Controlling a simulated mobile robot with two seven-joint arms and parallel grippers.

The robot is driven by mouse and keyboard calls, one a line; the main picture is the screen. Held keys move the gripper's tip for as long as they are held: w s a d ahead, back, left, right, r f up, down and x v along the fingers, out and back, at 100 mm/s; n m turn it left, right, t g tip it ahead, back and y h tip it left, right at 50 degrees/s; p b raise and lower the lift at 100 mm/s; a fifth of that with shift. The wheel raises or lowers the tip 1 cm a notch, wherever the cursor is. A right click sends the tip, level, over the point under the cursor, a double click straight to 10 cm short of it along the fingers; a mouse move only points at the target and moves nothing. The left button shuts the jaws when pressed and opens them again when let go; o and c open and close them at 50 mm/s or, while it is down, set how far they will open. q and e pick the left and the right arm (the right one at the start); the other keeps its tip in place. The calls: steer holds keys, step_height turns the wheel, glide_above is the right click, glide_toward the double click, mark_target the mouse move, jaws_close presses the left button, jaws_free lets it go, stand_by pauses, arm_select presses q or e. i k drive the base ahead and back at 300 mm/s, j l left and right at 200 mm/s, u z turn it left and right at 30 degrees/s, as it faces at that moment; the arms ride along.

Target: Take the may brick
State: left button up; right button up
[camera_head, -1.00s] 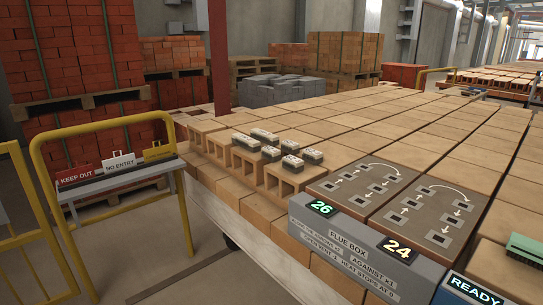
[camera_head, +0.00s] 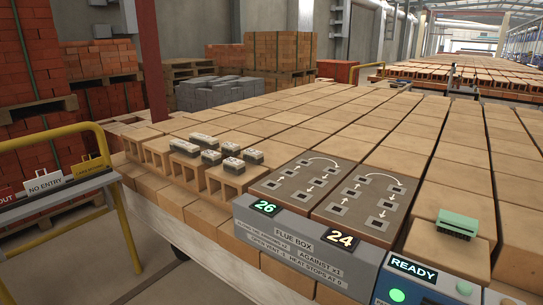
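A row of tan hollow bricks (camera_head: 228,182) with open front ends stands at the left front of the brick-covered table. Several small dark grey blocks with pale, marked tops (camera_head: 233,165) sit on them in two short rows. The markings are too small to read, so I cannot tell which one is the may brick. To their right is a grey flue box (camera_head: 292,256) with two brown panels on top, each with square holes and white arrows. Neither of my grippers is in view.
A console (camera_head: 425,284) with a READY display and buttons stands at front right. A green ridged block (camera_head: 457,224) lies on a tan brick behind it. A yellow rail (camera_head: 53,133) with signs is at left. A red post (camera_head: 152,60) rises behind the table.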

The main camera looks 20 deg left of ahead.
mark_target(208, 157)
steer(key=i+j+z, duration=0.15)
steer(key=j+z, duration=1.3)
steer(key=j, duration=1)
steer(key=k+j+z, duration=0.1)
steer(key=j, duration=0.45)
steer(key=k+j+z, duration=0.1)
steer(key=j, duration=0.4)
steer(key=k+j, duration=0.15)
steer(key=j, duration=0.4)
